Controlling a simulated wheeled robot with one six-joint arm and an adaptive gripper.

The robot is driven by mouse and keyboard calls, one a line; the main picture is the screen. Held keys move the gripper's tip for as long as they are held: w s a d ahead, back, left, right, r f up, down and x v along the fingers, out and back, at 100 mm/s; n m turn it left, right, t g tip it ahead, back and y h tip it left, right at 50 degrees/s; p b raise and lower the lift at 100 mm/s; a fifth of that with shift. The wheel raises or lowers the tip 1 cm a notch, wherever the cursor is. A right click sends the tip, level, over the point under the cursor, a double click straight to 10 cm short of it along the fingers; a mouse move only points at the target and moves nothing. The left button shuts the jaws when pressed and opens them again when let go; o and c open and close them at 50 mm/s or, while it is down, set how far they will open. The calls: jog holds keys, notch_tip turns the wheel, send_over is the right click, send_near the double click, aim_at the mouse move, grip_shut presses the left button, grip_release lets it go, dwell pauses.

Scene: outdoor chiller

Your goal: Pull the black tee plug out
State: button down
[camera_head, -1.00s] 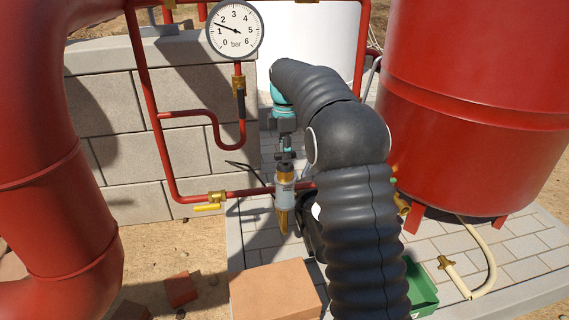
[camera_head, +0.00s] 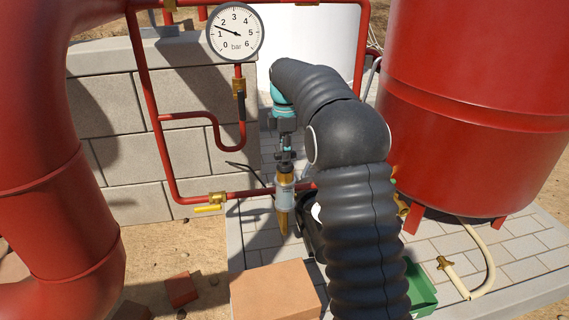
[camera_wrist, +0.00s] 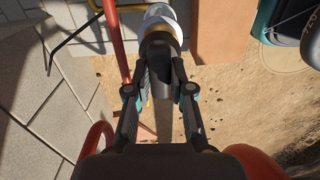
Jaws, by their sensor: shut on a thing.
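My gripper (camera_head: 286,153) points down over a brass fitting with a clear bowl (camera_head: 284,197). In the wrist view, my gripper (camera_wrist: 163,84) has its two fingers close together on a dark piece, the black tee plug (camera_wrist: 159,48). I cannot tell whether the plug is still seated in the fitting.
A red pipe with a yellow-handled valve (camera_head: 208,208) runs left of the fitting. A terracotta block (camera_head: 275,292) lies in front, and a green crate (camera_head: 422,287) at the right. A large red tank (camera_head: 475,110) stands right; a block wall (camera_head: 110,140) stands left.

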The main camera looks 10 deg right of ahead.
jog(key=shift+r+p, duration=0.4)
jog(key=shift+p, duration=0.05)
jog(key=shift+r+p, duration=2.55)
jog(key=c, duration=1.6)
grip_release()
grip_shut()
jog(key=shift+f, duration=0.1)
